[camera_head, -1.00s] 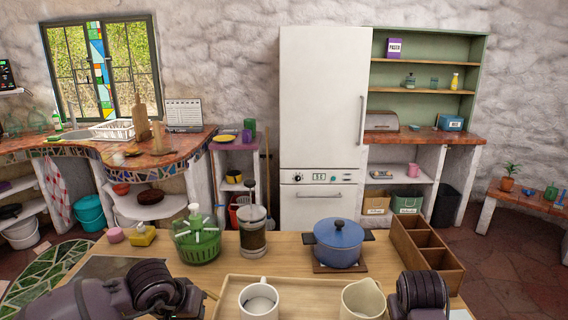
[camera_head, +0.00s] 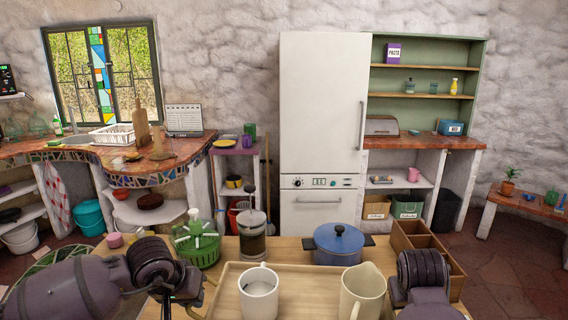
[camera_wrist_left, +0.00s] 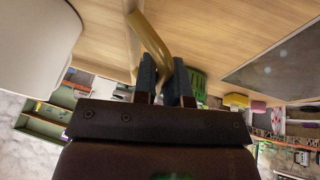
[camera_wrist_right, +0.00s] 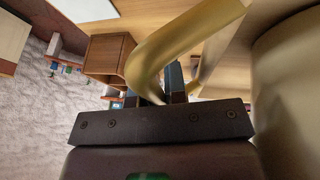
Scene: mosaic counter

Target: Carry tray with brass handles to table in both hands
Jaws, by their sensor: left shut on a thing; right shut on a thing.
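The tray (camera_head: 310,282) is pale wood with a raised rim. It is level, low in the head view, and appears a little above the wooden worktop (camera_head: 285,247). A white mug (camera_head: 259,292) and a cream jug (camera_head: 362,291) stand upright on it. My left gripper (camera_head: 192,286) is at its left end, shut on a brass handle (camera_wrist_left: 152,42) in the left wrist view. My right gripper (camera_head: 402,293) is at its right end, shut on the other brass handle (camera_wrist_right: 165,50) in the right wrist view. The tray's near edge is out of view.
Behind the tray stand a blue pot (camera_head: 338,244), a French press (camera_head: 252,235), a green-based caddy (camera_head: 197,246) and a wooden divided box (camera_head: 425,246). A low bench (camera_head: 520,200) with a plant is at far right. Open floor (camera_head: 500,270) shows at right.

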